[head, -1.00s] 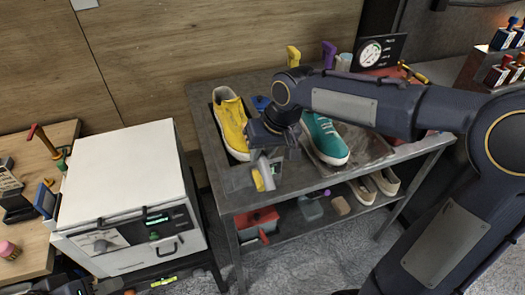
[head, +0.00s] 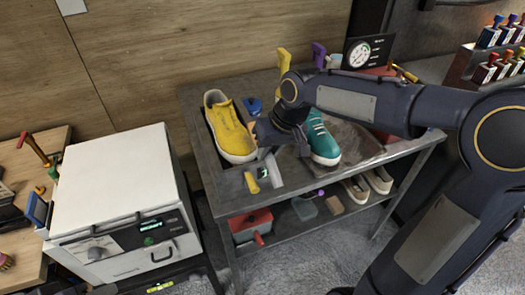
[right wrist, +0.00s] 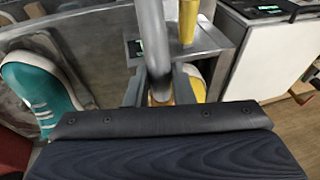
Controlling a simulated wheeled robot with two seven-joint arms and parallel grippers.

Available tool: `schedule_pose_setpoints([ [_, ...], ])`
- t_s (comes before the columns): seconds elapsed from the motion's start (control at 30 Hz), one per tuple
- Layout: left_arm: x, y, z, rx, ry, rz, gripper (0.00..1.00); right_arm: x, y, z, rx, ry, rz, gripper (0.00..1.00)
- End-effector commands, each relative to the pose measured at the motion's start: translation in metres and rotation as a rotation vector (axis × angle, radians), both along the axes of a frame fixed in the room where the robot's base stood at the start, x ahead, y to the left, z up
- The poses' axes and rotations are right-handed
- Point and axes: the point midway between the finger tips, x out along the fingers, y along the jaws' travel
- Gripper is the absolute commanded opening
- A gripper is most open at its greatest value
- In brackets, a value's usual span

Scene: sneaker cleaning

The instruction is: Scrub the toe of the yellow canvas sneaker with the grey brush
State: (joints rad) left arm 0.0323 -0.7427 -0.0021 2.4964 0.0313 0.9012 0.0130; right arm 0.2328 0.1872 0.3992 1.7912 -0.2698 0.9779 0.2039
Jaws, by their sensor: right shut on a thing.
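The yellow canvas sneaker (head: 228,127) stands in a dark tray at the left of the metal table, its toe toward me. My right gripper (head: 262,132) is close to the right side of its toe. In the right wrist view the gripper (right wrist: 159,88) is shut on the grey brush (right wrist: 154,40), whose grey handle stands between the fingers. A tan end shows below it. Part of the yellow sneaker (right wrist: 196,82) shows behind the right finger. I cannot tell whether brush and toe touch. My left gripper is not in view.
A teal sneaker (head: 322,140) stands just right of my gripper. A grey holder (head: 270,180) with a yellow-handled tool (head: 251,182) is at the table's front edge. A white machine (head: 115,195) stands to the left. Cream shoes and a red box (head: 250,224) sit on the lower shelf.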

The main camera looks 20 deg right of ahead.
Motion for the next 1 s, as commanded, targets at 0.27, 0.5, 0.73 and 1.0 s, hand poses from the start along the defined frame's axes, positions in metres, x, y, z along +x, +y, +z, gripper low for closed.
schedule_pose_setpoints([
  [0.27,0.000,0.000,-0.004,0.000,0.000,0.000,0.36,0.000,0.005,-0.004,0.000,-0.002,0.003,0.03],
  [0.5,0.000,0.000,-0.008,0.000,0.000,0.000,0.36,-0.002,0.027,-0.006,0.000,-0.002,0.003,0.03],
  [0.73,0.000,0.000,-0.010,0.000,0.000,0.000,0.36,-0.003,0.039,-0.006,0.000,0.000,0.002,0.03],
  [1.0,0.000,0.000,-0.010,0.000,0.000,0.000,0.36,-0.003,0.039,-0.006,0.000,0.001,0.000,0.03],
])
